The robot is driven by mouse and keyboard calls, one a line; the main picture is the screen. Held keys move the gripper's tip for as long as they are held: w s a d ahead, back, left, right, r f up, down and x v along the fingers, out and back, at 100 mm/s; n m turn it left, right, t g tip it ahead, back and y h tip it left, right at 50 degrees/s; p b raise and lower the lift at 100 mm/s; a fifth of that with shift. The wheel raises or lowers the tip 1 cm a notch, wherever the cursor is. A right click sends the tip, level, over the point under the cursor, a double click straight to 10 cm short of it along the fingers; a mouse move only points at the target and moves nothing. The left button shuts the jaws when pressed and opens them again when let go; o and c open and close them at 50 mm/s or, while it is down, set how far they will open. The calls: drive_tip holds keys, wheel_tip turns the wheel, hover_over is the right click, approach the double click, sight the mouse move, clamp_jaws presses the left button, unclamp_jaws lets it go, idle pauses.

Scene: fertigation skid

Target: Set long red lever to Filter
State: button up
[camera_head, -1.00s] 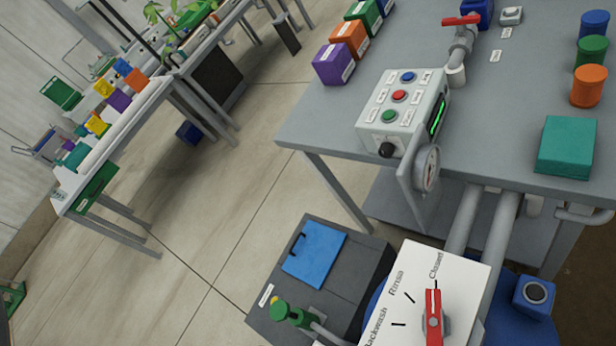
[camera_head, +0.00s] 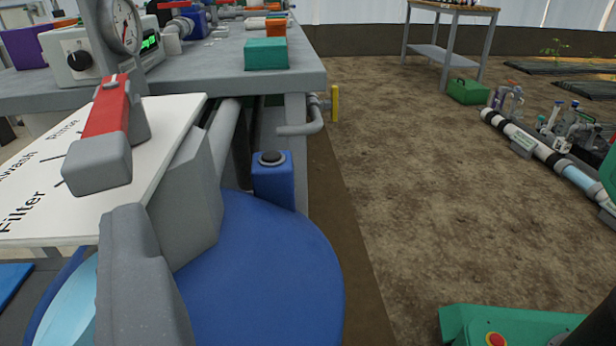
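The long red lever (camera_head: 108,108) is close in front of me at the left, on a white dial plate (camera_head: 165,112). A grey block covers its near end; I cannot tell whether that block belongs to the lever. The lever's far tip points away from me, up the plate. "Filter" is printed at the plate's lower left, with "Backwash" and "Rinse" above it. The "Closed" label is hidden. Grey finger-like parts, seemingly my gripper (camera_head: 142,265), stand at the lower left below the lever. Whether they touch it or are spread is unclear.
A blue tank (camera_head: 275,275) is below the plate, with a small blue canister (camera_head: 273,180) behind. A grey bench (camera_head: 215,72) carries a gauge (camera_head: 122,25) and a teal box (camera_head: 266,53). A green box with a red button (camera_head: 495,335) is bottom right.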

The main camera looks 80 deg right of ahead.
sight(100, 127)
drive_tip(key=b+x, duration=0.1)
drive_tip(key=x, duration=0.3)
drive_tip(key=b+x, duration=0.1)
drive_tip(key=x, duration=0.3)
drive_tip(key=s+b+x, duration=0.1)
drive_tip(key=x, duration=0.4)
drive_tip(key=shift+w+d+f, duration=0.1)
drive_tip(key=shift+d+f, duration=0.25)
drive_tip(key=shift+d, duration=0.1)
clamp_jaws()
